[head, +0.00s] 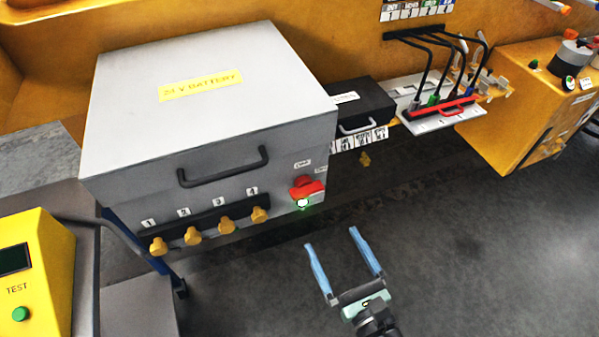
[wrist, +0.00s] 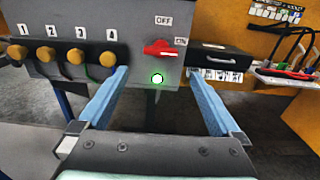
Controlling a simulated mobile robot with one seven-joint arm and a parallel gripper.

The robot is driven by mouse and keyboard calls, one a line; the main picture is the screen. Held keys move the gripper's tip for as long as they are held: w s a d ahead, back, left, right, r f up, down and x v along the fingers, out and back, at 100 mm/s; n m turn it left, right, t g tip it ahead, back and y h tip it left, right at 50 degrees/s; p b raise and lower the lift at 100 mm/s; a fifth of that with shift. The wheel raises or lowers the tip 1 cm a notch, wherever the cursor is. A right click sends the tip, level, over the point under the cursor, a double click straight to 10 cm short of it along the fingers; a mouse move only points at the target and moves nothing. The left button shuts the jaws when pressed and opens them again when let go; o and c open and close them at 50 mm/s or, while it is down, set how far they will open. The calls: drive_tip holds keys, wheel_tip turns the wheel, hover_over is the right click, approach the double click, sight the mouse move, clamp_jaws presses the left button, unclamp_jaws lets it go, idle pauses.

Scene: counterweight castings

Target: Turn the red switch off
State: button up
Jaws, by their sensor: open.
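The red switch (head: 306,189) is a rotary handle on the front of the grey battery box (head: 215,100), at its lower right corner. In the wrist view the red switch (wrist: 160,48) has its handle lying roughly level, with an OFF label above it and a second label, apparently ON, to its right. A lit green lamp (wrist: 157,78) sits just below it. My gripper (head: 344,240) is open and empty, with blue fingers, in front of the box and below and right of the switch. In the wrist view the fingers (wrist: 160,83) spread on either side of the lamp, apart from the switch.
Several yellow knobs (head: 194,236) numbered 1 to 4 stick out left of the switch. A black case (head: 362,112) and a white tray with cables (head: 425,122) stand to the right. A yellow TEST unit (head: 35,270) is at lower left. The floor around my gripper is clear.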

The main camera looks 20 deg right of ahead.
sight(309, 195)
drive_tip(key=w, duration=1.2)
drive_tip(key=shift+w+a+p, duration=0.15)
drive_tip(key=shift+w+p, duration=0.2)
drive_tip(key=shift+p, duration=0.05)
drive_tip(key=c, duration=1.1)
drive_tip(key=shift+o, duration=0.2)
